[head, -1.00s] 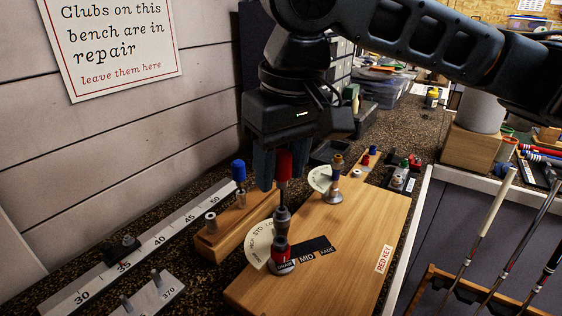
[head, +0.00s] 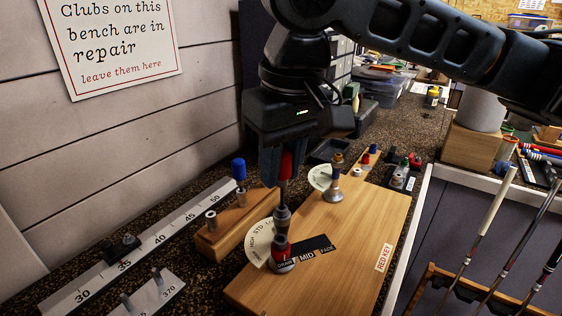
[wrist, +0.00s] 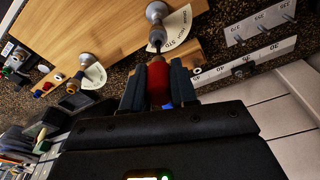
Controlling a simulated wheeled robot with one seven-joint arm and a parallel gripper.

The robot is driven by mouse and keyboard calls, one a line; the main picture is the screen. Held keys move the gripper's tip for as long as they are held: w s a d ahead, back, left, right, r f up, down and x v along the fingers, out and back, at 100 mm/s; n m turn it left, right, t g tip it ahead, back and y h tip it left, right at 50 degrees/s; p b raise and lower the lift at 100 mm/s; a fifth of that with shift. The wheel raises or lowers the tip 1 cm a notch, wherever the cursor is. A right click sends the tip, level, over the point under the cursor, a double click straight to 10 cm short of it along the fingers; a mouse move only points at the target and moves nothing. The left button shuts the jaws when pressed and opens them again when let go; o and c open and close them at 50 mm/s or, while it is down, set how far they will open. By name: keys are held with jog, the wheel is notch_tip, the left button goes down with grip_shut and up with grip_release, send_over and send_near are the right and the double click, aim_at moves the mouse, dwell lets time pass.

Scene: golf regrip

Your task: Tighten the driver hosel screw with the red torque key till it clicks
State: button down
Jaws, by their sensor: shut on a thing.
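The red torque key (head: 286,166) is upright between the fingers of my gripper (head: 285,172), which is shut on its red handle. The handle also shows in the wrist view (wrist: 158,82). Its thin dark shaft runs down to the top of the front driver hosel (head: 282,222), a grey and red upright piece on the wooden board (head: 345,240). The shaft appears to meet the hosel top; the screw itself is hidden.
A second hosel (head: 334,185) with its own dial stands farther back on the board. A wooden block (head: 222,238) with a blue-handled tool (head: 239,180) stands close at left. A numbered ruler (head: 160,240) lies along the wall. Clubs (head: 492,220) stand at right.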

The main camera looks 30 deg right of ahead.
jog(key=m+p, duration=0.2)
jog(key=m, duration=0.1)
jog(key=shift+r, duration=0.15)
jog(key=shift+m+h+p, duration=0.3)
jog(key=shift+m+p, duration=0.45)
jog(key=shift+m, duration=0.15)
jog(key=shift+f+m, duration=0.2)
jog(key=shift+m, duration=0.2)
jog(key=shift+d, duration=0.1)
jog(key=shift+r+m+p, duration=0.2)
jog(key=shift+m+p, duration=0.4)
jog(key=shift+p, duration=0.2)
jog(key=shift+f+m+g, duration=0.15)
jog(key=shift+m+g, duration=0.15)
jog(key=shift+m, duration=0.4)
jog(key=m, duration=0.3)
jog(key=shift+h, duration=0.4)
